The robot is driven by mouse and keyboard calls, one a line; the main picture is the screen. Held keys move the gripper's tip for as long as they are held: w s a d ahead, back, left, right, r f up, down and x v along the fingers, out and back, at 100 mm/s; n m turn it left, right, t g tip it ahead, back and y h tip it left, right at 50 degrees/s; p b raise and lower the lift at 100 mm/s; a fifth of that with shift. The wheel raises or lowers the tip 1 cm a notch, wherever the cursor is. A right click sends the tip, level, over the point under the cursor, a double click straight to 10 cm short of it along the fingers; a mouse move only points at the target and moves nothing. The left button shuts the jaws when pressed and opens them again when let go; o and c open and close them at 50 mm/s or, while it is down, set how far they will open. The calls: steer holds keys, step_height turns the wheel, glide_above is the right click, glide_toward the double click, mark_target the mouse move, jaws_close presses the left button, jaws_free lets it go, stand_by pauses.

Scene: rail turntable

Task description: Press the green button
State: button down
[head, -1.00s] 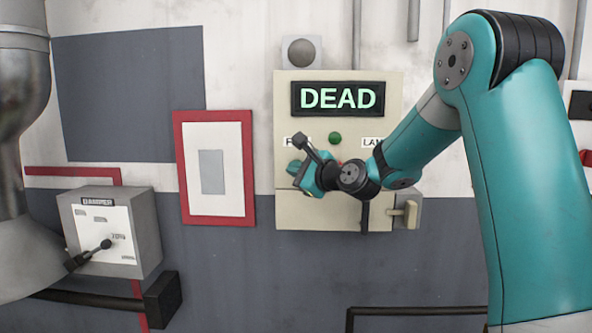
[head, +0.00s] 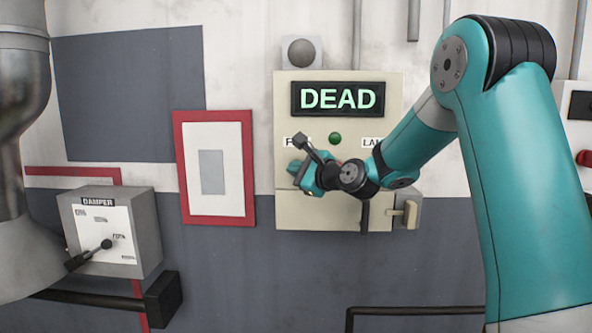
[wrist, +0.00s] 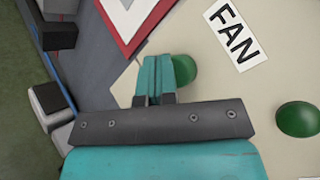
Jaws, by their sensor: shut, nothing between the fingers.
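A green button (wrist: 185,69) sits below the FAN label on the cream panel; my fingers cover part of it in the wrist view. A second green round piece (head: 335,138) sits on the panel right of the FAN label; it also shows at the right of the wrist view (wrist: 297,119). My gripper (wrist: 157,62) is shut and empty, its fingertips overlapping the left side of the button below FAN. I cannot tell whether they touch it. In the head view my gripper (head: 302,175) is at the panel's lower left, hiding much of that area.
The panel (head: 290,215) carries a lit DEAD display (head: 338,98). A grey damper box (head: 110,235) with a lever stands lower left, and a red-framed board (head: 215,210) hangs left of the panel. A small latch box (head: 405,210) is at the panel's lower right.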

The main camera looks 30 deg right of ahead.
steer(key=shift+w+d, duration=0.25)
steer(key=shift+w, duration=0.05)
stand_by(0.5)
steer(key=shift+s+a, duration=0.45)
steer(key=shift+s, duration=0.2)
stand_by(0.3)
steer(key=shift+s+a, duration=0.75)
steer(key=shift+s, duration=0.3)
steer(key=shift+s+a, duration=0.7)
steer(key=shift+s, duration=0.35)
